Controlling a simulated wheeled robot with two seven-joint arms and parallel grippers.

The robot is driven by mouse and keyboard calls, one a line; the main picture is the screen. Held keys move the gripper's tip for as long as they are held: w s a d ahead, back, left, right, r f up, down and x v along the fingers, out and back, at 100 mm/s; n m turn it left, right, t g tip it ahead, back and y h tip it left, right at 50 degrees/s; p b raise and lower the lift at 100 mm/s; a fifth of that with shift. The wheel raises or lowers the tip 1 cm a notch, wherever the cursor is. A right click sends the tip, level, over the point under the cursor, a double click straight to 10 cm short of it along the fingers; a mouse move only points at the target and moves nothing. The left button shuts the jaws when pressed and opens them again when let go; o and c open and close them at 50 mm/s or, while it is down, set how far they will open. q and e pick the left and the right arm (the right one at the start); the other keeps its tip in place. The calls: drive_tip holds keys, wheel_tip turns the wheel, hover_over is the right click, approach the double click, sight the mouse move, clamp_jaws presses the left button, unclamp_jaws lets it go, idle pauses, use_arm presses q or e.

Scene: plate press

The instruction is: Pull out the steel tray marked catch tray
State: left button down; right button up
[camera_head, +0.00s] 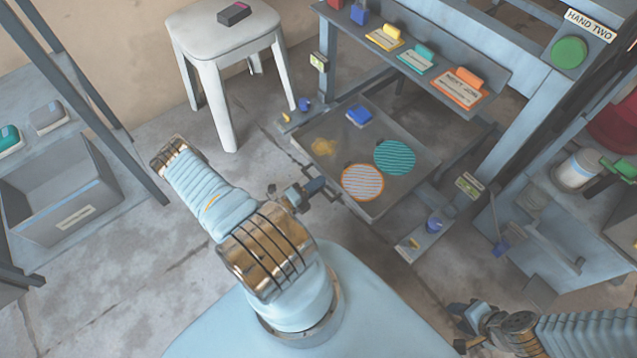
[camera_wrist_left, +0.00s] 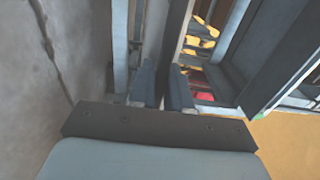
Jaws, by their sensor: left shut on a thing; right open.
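The steel tray (camera_head: 347,138) lies low under the press shelf, its near end out in front of the frame. In it are an orange-rimmed striped disc (camera_head: 362,182), a teal striped disc (camera_head: 395,157), a small blue block (camera_head: 359,116) and a yellow smear. No catch tray marking is readable. My left gripper (camera_head: 326,188) is shut at the tray's near-left edge, on what looks like its handle. The left wrist view shows its two fingers (camera_wrist_left: 163,85) close together; the exact grip is hard to see. My right gripper (camera_head: 460,328) is open and empty at lower right, away from the tray.
A shelf above the tray holds yellow, teal and orange tagged blocks (camera_head: 459,88). A white stool (camera_head: 222,40) stands behind. A grey bin (camera_head: 65,195) sits at left. A bench with a jar (camera_head: 578,170) is at right.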

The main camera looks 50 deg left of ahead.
use_arm(q)
drive_tip(key=c, duration=1.2)
unclamp_jaws()
drive_tip(key=shift+o, duration=0.2)
drive_tip(key=s+a, duration=0.1)
drive_tip(key=s, duration=1.2)
drive_tip(key=shift+s, duration=0.4)
